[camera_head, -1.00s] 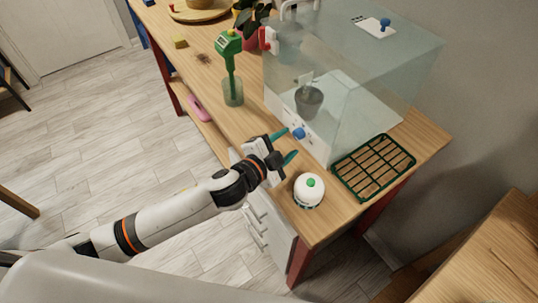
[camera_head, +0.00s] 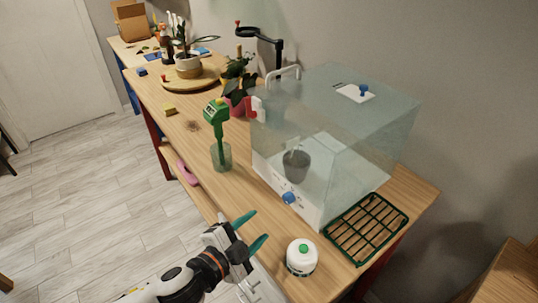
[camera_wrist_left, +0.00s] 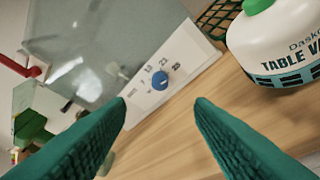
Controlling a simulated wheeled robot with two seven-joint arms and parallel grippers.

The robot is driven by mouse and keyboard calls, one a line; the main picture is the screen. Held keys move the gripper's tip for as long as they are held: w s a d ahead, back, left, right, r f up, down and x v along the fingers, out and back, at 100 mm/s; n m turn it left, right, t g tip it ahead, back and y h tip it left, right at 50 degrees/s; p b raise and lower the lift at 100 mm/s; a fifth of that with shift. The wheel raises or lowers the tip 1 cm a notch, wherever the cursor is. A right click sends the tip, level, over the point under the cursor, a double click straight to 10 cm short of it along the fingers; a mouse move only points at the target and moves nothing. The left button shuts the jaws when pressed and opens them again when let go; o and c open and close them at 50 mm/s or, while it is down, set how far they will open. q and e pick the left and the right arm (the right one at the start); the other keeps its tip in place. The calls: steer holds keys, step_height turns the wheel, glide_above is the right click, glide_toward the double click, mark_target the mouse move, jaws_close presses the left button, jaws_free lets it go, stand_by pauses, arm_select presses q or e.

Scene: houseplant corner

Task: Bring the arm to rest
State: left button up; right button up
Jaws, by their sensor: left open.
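My left gripper (camera_head: 261,225) is open and empty, in front of the table's near edge. Its two teal fingers spread either side of a gap (camera_wrist_left: 160,104) in the left wrist view. Past the fingertips is the blue dial (camera_wrist_left: 160,80) on the white base panel of a clear glass case; the dial also shows in the head view (camera_head: 289,197). The fingers are apart from it. A white tub with a green knob (camera_head: 302,258) stands to the right of the gripper; in the wrist view the tub (camera_wrist_left: 280,45) fills the upper right. My right gripper is not in view.
The glass case (camera_head: 340,120) holds a grey pot (camera_head: 296,166). A green rack (camera_head: 367,228) lies at the table's right end. Farther back are potted plants. The floor (camera_head: 100,220) at left is clear.

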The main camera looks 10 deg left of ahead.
arm_select(q)
steer(key=s+a+f+n+g+y, duration=0.45)
steer(key=s+a+f+n, duration=0.2)
steer(key=s, duration=0.25)
steer(key=s+a+f+n+g+y, duration=0.3)
steer(key=s+a+f+n+g, duration=0.3)
steer(key=s, duration=0.3)
step_height(320, 180, down, 25)
steer(key=s+d, duration=0.1)
steer(key=s+a+f+g, duration=0.2)
steer(key=s+f, duration=1.4)
steer(key=shift+s+a+n, duration=0.3)
steer(key=shift+a+n, duration=0.05)
steer(key=shift+a, duration=0.05)
